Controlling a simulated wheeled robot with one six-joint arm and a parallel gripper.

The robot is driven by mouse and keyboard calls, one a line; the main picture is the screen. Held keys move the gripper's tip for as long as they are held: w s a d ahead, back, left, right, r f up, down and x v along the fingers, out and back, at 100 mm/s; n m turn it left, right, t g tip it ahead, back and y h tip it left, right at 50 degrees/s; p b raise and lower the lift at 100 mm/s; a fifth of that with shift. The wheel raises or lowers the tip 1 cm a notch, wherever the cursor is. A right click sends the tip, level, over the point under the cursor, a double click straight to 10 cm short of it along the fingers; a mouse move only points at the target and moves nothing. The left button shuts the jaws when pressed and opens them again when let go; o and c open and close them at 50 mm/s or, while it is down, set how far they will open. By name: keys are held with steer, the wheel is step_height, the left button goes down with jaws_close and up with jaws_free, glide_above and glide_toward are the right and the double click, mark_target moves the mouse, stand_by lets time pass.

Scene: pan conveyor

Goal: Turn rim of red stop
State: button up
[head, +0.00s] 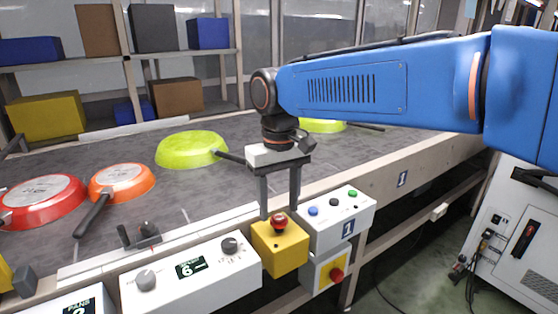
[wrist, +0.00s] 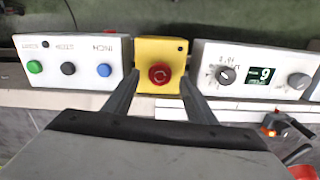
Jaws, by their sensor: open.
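The red stop (head: 279,222) is a round red button on top of a yellow box (head: 283,252) at the front edge of the conveyor. In the wrist view the red stop (wrist: 160,74) shows from above, centred on the yellow box (wrist: 161,50). My gripper (head: 280,212) is open and points down, with one finger on each side of the red stop. In the wrist view my gripper (wrist: 157,88) has its fingers reaching to the left and right of the button. Whether the fingers touch the rim I cannot tell.
A white box with blue, black and green buttons (head: 338,218) is right of the yellow box. A white control box with a display (head: 190,272) is on its left. Red (head: 42,200), orange (head: 122,182) and yellow-green (head: 192,149) pans lie on the conveyor.

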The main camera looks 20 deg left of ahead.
step_height(320, 180, up, 14)
steer(key=shift+r, duration=0.15)
steer(key=shift+d, duration=0.1)
stand_by(0.4)
steer(key=d+f+m+t+y, duration=0.1)
steer(key=d+f+m, duration=0.15)
steer(key=d, duration=1.05)
steer(key=d+f+m+t, duration=0.15)
steer(key=d+f, duration=0.25)
steer(key=d, duration=0.9)
steer(key=s+d+f+m+t, duration=0.1)
steer(key=s+d+f+m, duration=0.1)
steer(key=s+d+f, duration=0.4)
steer(key=s+d+f+m+t+h, duration=0.1)
steer(key=s+d+f+m, duration=0.2)
steer(key=s+d+f, duration=0.4)
steer(key=d+f, duration=0.5)
steer(key=d, duration=0.1)
steer(key=shift+f, duration=0.3)
steer(key=shift+s, duration=0.1)
